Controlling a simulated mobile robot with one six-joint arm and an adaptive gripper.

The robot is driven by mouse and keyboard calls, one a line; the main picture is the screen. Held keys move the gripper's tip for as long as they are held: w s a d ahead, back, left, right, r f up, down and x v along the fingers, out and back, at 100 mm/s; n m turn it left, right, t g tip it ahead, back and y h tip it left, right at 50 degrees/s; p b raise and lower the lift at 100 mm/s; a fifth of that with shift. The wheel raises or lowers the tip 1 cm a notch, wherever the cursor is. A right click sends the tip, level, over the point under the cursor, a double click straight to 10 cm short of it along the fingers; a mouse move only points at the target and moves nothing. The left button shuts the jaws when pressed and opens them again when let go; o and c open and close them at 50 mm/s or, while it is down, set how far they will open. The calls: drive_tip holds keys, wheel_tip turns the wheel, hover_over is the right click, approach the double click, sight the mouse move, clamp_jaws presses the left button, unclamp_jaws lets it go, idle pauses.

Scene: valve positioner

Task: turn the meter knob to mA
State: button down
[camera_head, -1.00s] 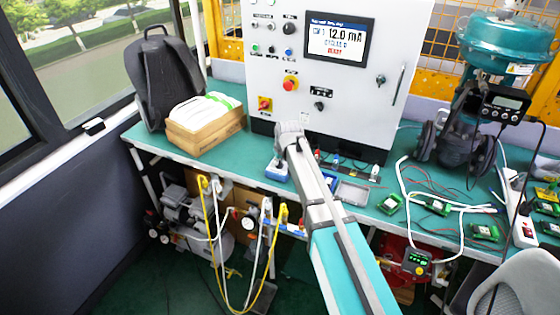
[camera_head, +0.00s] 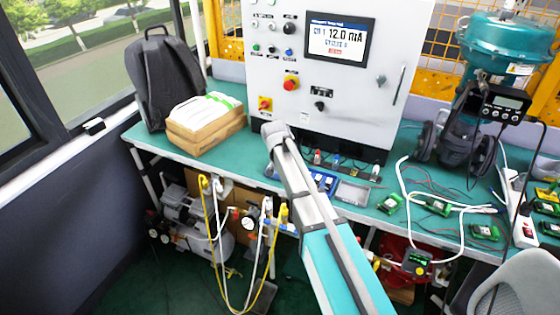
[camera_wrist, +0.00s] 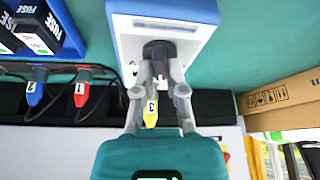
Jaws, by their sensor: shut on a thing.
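The meter (camera_wrist: 198,40) is a white-faced box with blue sides, at the top middle of the wrist view. Its dark round knob (camera_wrist: 158,52) sits on the face, below a grey display. My gripper (camera_wrist: 159,72) is shut on the knob, with one grey finger on each side. The knob's pointer and the mA mark cannot be made out. In the head view my arm hides the gripper and most of the meter.
A yellow plug marked 3 (camera_wrist: 151,112) shows between my fingers, farther back. Cardboard boxes (camera_wrist: 270,97) are to the right. A control cabinet (camera_head: 350,100) stands behind.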

drive_tip(key=shift+m+h, duration=0.4)
drive_tip(key=shift+m, duration=0.7)
drive_tip(key=c, duration=0.7)
unclamp_jaws()
drive_tip(key=shift+n, duration=0.4)
